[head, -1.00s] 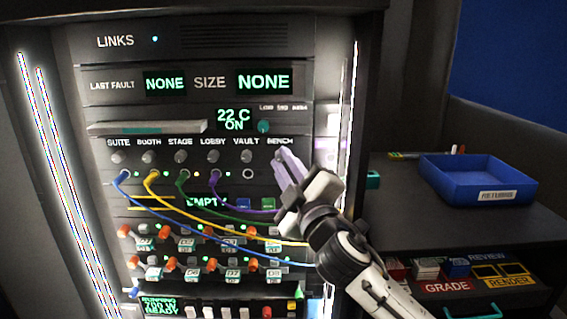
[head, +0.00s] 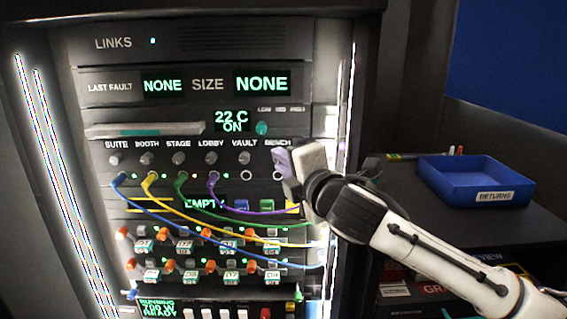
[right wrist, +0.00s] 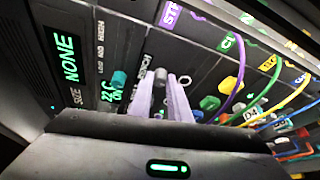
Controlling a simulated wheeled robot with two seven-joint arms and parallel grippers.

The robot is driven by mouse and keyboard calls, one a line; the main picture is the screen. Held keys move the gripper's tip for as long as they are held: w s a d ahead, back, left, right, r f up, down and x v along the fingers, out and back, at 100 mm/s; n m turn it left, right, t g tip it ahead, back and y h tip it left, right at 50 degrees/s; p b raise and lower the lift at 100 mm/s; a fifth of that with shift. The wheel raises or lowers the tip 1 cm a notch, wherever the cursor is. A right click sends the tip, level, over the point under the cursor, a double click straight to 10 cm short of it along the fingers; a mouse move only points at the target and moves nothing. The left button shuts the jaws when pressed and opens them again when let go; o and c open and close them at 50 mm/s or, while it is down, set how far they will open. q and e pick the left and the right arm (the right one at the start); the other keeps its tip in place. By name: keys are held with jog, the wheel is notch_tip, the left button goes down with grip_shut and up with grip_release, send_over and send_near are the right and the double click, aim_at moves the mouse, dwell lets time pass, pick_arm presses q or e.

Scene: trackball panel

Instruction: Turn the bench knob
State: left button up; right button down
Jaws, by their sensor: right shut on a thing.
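The bench knob (right wrist: 159,77) is a small grey knob at the right end of the knob row, and in the right wrist view it sits between my two purple fingertips. My right gripper (head: 283,160) is at the panel just below the BENCH label (head: 278,142) and hides the knob in the head view. In the right wrist view its fingers (right wrist: 162,90) reach to either side of the knob and are shut on it. The knob's pointer angle is too small to tell. My left gripper is not in view.
Other grey knobs, such as the vault knob (head: 246,158), stand to the left. Purple, green, yellow and blue cables hang from the jacks below, the purple cable (head: 250,211) passing under my gripper. A teal knob (head: 262,128) sits above. A blue returns tray (head: 478,183) stands at right.

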dwell(0.5)
jog(key=shift+n, duration=0.3)
jog(key=c, duration=1.7)
grip_release()
jog(key=shift+o, duration=0.2)
jog(key=b+v, duration=0.1)
jog(key=v, duration=0.9)
jog(key=shift+s+b, duration=0.2)
jog(key=shift+b, duration=0.1)
jog(key=shift+d+r, duration=0.1)
jog(key=shift+r, duration=0.05)
